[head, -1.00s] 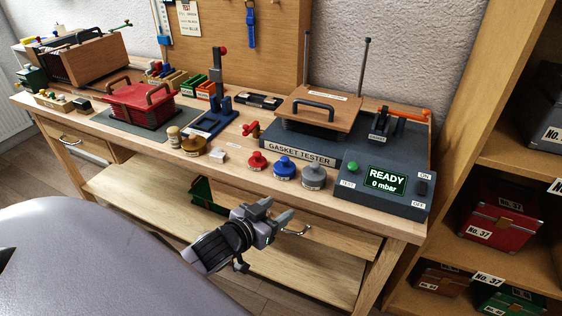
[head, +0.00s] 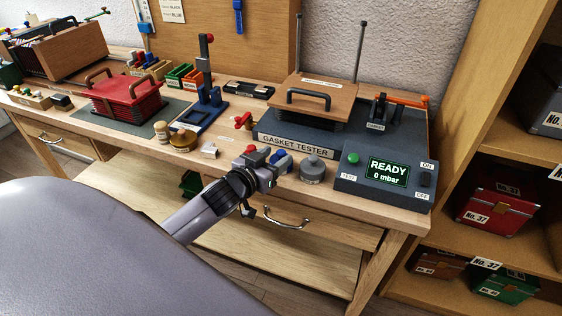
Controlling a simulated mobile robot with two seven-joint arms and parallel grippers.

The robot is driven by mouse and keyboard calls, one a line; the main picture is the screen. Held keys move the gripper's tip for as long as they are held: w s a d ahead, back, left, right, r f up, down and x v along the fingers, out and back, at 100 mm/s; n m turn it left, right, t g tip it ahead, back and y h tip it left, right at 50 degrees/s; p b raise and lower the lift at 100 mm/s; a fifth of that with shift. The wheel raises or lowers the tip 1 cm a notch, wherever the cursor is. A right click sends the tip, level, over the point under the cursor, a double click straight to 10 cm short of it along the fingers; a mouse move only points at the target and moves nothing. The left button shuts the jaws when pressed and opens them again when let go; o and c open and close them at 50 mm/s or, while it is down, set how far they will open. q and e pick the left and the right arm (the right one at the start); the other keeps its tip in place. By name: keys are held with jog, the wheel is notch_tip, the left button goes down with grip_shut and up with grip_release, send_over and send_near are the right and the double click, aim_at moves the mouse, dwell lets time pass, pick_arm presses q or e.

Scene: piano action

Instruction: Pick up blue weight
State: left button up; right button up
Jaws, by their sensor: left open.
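The blue weight (head: 281,156) stands on the bench's front part, partly hidden behind my left gripper (head: 269,162). My left gripper is open and empty, with its fingers pointing toward the bench and overlapping the red and blue weights in the head view. I cannot tell whether a finger touches either weight. The red weight (head: 251,150) is just left of the blue one and partly covered. The grey weight (head: 313,168) stands to the right, clear of the gripper. My right gripper is not in view.
The gasket tester (head: 296,144) stands close behind the weights. Its control box (head: 384,182) reads READY, 0 mbar. A white block (head: 210,150), a brass round piece (head: 183,141) and a red valve handle (head: 243,120) are nearby. A drawer handle (head: 285,222) juts out below the bench edge.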

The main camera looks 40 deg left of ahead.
aim_at(280, 152)
pick_arm(q)
jog(key=shift+w+f, duration=0.2)
jog(key=shift+w, duration=0.65)
jog(key=shift+w+f, duration=0.15)
jog(key=shift+w, duration=0.65)
grip_shut()
jog(key=shift+r, duration=0.15)
jog(key=shift+r, duration=0.15)
